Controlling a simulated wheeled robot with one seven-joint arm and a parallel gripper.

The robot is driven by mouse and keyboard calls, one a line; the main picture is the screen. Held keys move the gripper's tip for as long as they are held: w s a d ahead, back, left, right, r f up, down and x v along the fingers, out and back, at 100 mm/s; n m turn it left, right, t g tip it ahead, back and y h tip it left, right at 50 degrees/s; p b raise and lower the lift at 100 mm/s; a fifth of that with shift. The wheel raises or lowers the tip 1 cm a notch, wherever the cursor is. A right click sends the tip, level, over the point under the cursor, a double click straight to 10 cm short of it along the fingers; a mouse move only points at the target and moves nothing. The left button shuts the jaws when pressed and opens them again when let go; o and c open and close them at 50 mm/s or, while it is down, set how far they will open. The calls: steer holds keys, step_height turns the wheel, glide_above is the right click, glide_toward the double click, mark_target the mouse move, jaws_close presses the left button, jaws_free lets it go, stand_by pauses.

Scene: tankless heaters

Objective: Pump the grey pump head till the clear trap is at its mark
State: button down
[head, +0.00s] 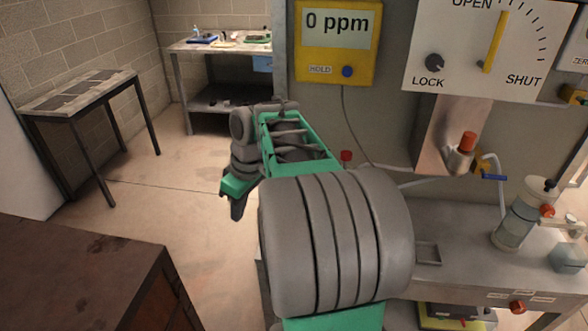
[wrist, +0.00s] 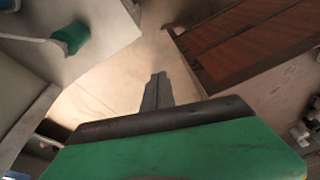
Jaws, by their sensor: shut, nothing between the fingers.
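A clear cylinder (head: 514,226) with a black top knob leans at the right of the metal bench in the head view; it looks like the clear trap, but I cannot read a mark on it. A small pale bluish block (head: 570,256) stands beside it at the right edge. I cannot make out the grey pump head for certain. My gripper (head: 236,208) is left of the bench, pointing down over open floor, far from the cylinder. It is shut and empty. Its dark fingers (wrist: 156,90) also show together in the wrist view.
A yellow meter (head: 338,40) reads 0 ppm on the wall panel, beside an OPEN/SHUT dial plate (head: 486,45). A red-capped fitting (head: 467,143) sits below the plate. A brown cabinet (head: 80,275) is at lower left. Floor between cabinet and bench is clear.

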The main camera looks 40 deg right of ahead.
steer(key=s+d+r+n+p, duration=0.1)
steer(key=d+r, duration=0.3)
steer(key=d, duration=0.6)
steer(key=s+d+r+n+p, duration=0.1)
steer(key=d+r+n+p, duration=0.1)
steer(key=d, duration=0.8)
steer(key=shift+p+v, duration=0.8)
steer(key=shift+v, duration=0.4)
steer(key=shift+s+a, duration=0.1)
steer(key=shift+a, duration=0.05)
steer(key=x, duration=1.3)
steer(key=shift+s+f, duration=0.1)
steer(key=shift+s, duration=0.05)
steer(key=shift+f, duration=0.4)
